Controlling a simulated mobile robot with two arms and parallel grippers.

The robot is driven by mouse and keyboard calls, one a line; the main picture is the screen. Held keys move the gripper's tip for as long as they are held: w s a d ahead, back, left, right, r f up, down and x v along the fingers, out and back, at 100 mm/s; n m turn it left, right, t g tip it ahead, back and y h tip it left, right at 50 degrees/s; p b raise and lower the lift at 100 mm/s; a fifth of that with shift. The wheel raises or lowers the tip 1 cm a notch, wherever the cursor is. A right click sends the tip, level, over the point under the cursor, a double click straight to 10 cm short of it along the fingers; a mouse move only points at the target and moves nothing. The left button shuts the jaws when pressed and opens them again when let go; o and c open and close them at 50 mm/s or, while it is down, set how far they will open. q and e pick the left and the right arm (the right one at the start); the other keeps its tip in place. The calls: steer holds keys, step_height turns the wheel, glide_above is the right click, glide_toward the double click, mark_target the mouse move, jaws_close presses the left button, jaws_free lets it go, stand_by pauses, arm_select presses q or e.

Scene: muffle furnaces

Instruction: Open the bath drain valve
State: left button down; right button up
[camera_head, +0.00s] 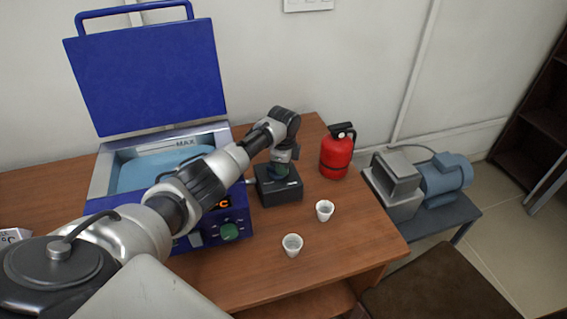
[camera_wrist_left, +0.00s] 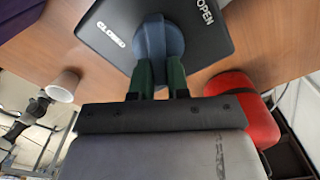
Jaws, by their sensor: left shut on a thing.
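The bath (camera_head: 150,170) is a blue and grey box with blue water inside, marked MAX, and its blue lid stands open. The drain valve is a dark box (camera_head: 283,193) at the bath's right side. In the left wrist view its dark plate (camera_wrist_left: 113,32) carries the words CLOSED and OPEN, with a round blue-grey knob (camera_wrist_left: 158,38) between them. My left gripper (camera_head: 281,168) is above the box, its green fingers (camera_wrist_left: 159,70) shut on the knob. The fingers partly cover the knob, so I cannot tell which word it points to. My right gripper is not in view.
Two white cups (camera_head: 292,245) (camera_head: 325,210) stand on the wooden table (camera_head: 250,270) in front of the valve. A red canister (camera_head: 337,152) stands to its right. A blue-grey motor pump (camera_head: 440,175) is on a lower stand beyond the table's right edge.

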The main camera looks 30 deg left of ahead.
arm_select(q)
steer(key=m, duration=0.2)
steer(key=s+m, duration=0.1)
steer(key=m, duration=0.2)
steer(key=shift+r+m+p, duration=0.1)
steer(key=shift+m+p, duration=0.2)
steer(key=shift+p, duration=0.1)
steer(key=m, duration=0.2)
steer(key=shift+s+m, duration=0.15)
steer(key=shift+m, duration=0.15)
steer(key=shift+s+a+m, duration=0.15)
steer(key=shift+s+m, duration=0.05)
steer(key=shift+m, duration=1.6)
steer(key=c, duration=1.1)
jaws_free()
step_height(320, 180, up, 11)
steer(key=b, duration=0.1)
